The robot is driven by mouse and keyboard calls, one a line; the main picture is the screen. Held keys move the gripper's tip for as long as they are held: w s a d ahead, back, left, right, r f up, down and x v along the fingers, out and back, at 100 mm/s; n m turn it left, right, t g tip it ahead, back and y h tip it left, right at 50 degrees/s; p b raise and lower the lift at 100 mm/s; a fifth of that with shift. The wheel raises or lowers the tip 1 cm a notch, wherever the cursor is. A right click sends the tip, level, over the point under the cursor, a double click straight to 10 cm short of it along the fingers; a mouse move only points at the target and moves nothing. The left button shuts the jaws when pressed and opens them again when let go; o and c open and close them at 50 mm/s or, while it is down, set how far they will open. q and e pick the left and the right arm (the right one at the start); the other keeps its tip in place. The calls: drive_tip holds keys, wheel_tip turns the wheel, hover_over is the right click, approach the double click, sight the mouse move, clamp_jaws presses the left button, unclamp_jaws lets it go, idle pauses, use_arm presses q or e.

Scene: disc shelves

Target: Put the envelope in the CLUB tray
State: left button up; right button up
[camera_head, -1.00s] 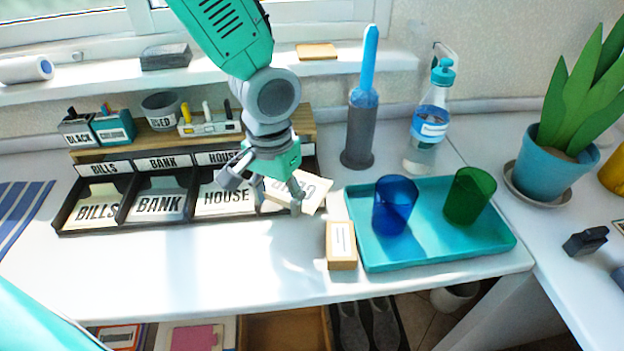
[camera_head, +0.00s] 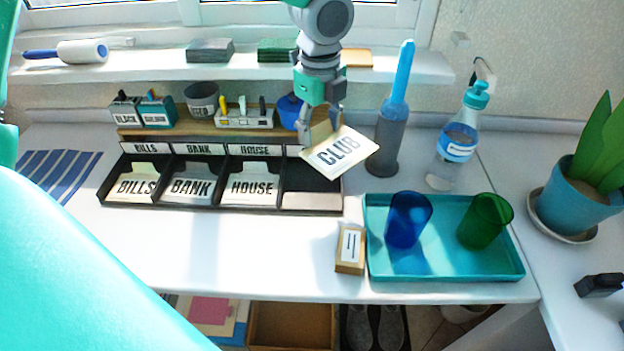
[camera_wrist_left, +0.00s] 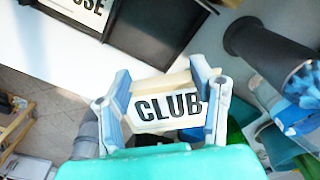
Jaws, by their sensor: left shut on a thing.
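My left gripper (camera_head: 320,132) comes down from the top of the head view and is shut on a cream envelope (camera_head: 340,152) printed CLUB. The envelope is tilted, in the air above the back right corner of the black sorter (camera_head: 230,207). In the left wrist view the envelope (camera_wrist_left: 168,106) sits between both fingers of the gripper (camera_wrist_left: 163,88). The sorter has compartments marked BILLS, BANK and HOUSE holding envelopes. The rightmost compartment (camera_head: 312,180) looks empty; its rear label is mostly hidden behind the gripper and envelope. My right gripper is not in view.
A grey cylinder with a blue handle (camera_head: 388,140) stands just right of the envelope, with a bottle (camera_head: 456,150) beyond. A teal tray (camera_head: 450,272) holds a blue cup (camera_head: 408,220) and a green cup (camera_head: 485,220). A small box (camera_head: 350,250) stands left of it.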

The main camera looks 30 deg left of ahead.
use_arm(q)
wheel_tip(320, 180, up, 3)
drive_tip(key=w+a+m+p, duration=0.1)
drive_tip(key=w+a+m, duration=0.1)
drive_tip(key=m, duration=0.3)
drive_tip(key=m+b, duration=0.2)
drive_tip(key=m, duration=0.2)
hover_over(313, 173)
wheel_tip(313, 173, down, 12)
drive_tip(key=shift+f, duration=0.6)
wheel_tip(313, 173, down, 4)
drive_tip(key=shift+f+b, duration=0.2)
drive_tip(key=shift+b, duration=0.3)
drive_tip(key=shift+s+r, duration=0.1)
drive_tip(key=shift+r, duration=0.05)
drive_tip(key=o, duration=0.7)
drive_tip(key=shift+o, duration=0.2)
